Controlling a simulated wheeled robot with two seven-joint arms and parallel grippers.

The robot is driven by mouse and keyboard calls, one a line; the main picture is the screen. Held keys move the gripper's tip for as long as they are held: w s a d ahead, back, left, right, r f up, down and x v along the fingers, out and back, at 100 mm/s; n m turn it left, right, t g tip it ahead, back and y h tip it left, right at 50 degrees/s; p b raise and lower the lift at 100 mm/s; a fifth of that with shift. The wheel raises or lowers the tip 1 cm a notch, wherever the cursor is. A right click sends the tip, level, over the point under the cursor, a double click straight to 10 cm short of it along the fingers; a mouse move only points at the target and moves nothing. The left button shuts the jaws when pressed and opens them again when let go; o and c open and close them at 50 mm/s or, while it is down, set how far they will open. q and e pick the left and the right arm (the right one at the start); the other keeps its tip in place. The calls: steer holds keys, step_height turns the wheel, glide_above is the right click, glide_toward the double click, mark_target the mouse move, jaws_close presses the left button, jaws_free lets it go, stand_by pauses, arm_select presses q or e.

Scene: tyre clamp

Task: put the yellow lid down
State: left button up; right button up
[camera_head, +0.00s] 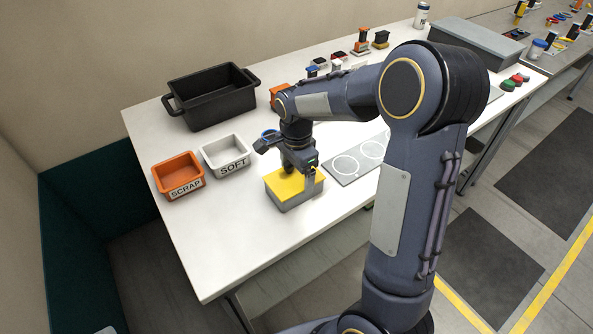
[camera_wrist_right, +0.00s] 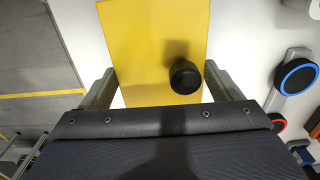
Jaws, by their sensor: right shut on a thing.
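The yellow lid (camera_head: 284,184) is a flat rectangle over a grey box (camera_head: 297,197) near the table's front edge. My right gripper (camera_head: 300,178) comes down on it from above and is shut on it. In the right wrist view the yellow lid (camera_wrist_right: 140,45) lies between the two fingers of my right gripper (camera_wrist_right: 160,88), with a round black knob (camera_wrist_right: 185,78) on its top. The lid looks level and at the box's top; I cannot tell whether it touches the rim. The box's inside is hidden. My left gripper is not in view.
An orange SCRAP bin (camera_head: 178,187) and a white SOFT bin (camera_head: 226,164) stand left of the box. A black crate (camera_head: 210,108) is behind them. A grey plate with white circles (camera_head: 345,170) lies right of the box. The table's front left is clear.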

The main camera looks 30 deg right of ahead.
mark_target(296, 176)
steer(key=o, duration=0.8)
steer(key=shift+f, duration=0.1)
steer(key=shift+o, duration=0.2)
step_height(296, 176, up, 12)
steer(key=s+a+f+n+t+y, duration=0.1)
steer(key=s+a+n+t+y, duration=0.1)
steer(key=s+n, duration=0.5)
steer(key=s+a+f+n+t+y, duration=0.1)
steer(key=s+a+n+t, duration=0.2)
steer(key=s, duration=1.2)
steer(key=a+n, duration=0.2)
steer(key=n, duration=0.3)
steer(key=shift+a+f+n+t+y, duration=0.15)
steer(key=shift+f+n+t+y, duration=0.15)
steer(key=shift+t+y, duration=0.1)
steer(key=shift+s, duration=0.1)
